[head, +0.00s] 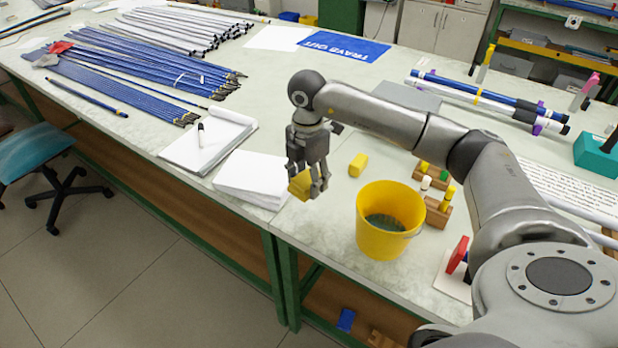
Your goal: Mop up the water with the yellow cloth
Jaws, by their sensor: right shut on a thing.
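My right gripper (318,190) points down above the front edge of the table, beside a stack of white paper. It is shut on the yellow cloth (299,184), which shows bunched between and to the left of the fingers, partly hidden by them. A yellow bucket (372,240) stands on the table to the right of the gripper, with dark contents low inside. I cannot make out a distinct patch of water on the tabletop. My left gripper is not in view.
A small yellow object (358,164) lies behind the bucket. White paper (250,178) and an open notepad (208,140) lie to the left. Wooden blocks with small bottles (437,212) stand right of the bucket. Bundles of blue rods (135,88) lie at the far left.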

